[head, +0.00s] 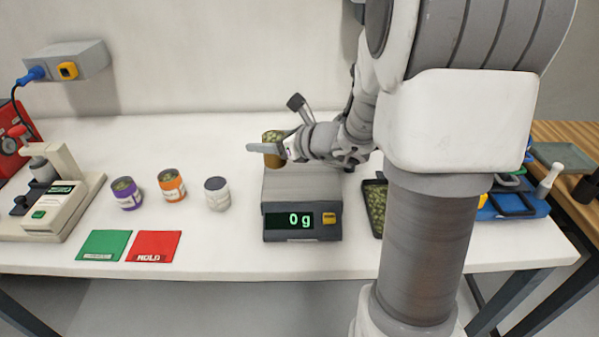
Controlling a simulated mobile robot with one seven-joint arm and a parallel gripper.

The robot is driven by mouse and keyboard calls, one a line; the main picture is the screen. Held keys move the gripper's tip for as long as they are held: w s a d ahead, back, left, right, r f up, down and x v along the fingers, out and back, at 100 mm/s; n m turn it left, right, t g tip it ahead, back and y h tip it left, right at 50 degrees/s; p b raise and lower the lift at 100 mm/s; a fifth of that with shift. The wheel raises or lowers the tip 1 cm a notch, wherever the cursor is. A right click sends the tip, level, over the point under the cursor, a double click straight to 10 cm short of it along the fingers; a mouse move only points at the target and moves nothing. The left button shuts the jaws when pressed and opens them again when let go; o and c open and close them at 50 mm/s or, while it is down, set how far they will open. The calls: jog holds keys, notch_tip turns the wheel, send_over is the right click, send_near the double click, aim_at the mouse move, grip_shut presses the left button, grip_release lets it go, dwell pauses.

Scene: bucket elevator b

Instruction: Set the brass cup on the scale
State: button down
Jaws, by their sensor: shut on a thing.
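The brass cup (271,160) is in my gripper (272,148), which is shut on it. The cup is upright and holds greenish pieces. It is over the rear part of the scale (302,221). The scale has a grey top plate, and its display reads 0 g. I cannot tell from this view how large the gap between cup and plate is. The gripper reaches in from the right, and a finger crosses the cup's side.
Left of the scale stand a white jar (217,194), an orange-banded can (172,186) and a purple-banded can (126,193). Green (104,245) and red (153,246) cards lie in front. A dark tray (375,207) is right of the scale. A beige device (50,210) stands far left.

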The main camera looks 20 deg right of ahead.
jog(key=shift+s+d+r+y, duration=0.15)
jog(key=shift+d+r, duration=0.2)
jog(key=shift+d, duration=0.2)
jog(key=shift+s+d+r+y, duration=0.15)
jog(key=shift+d+r, duration=0.15)
jog(key=shift+d, duration=0.25)
jog(key=shift+s+d+f+n, duration=0.1)
jog(key=shift+d+f+n, duration=0.1)
jog(key=shift+n, duration=0.1)
notch_tip(320, 180, down, 9)
jog(key=shift+f+b, duration=0.2)
jog(key=shift+b, duration=0.9)
jog(key=shift+f, duration=0.2)
jog(key=shift+c, duration=0.6)
grip_release()
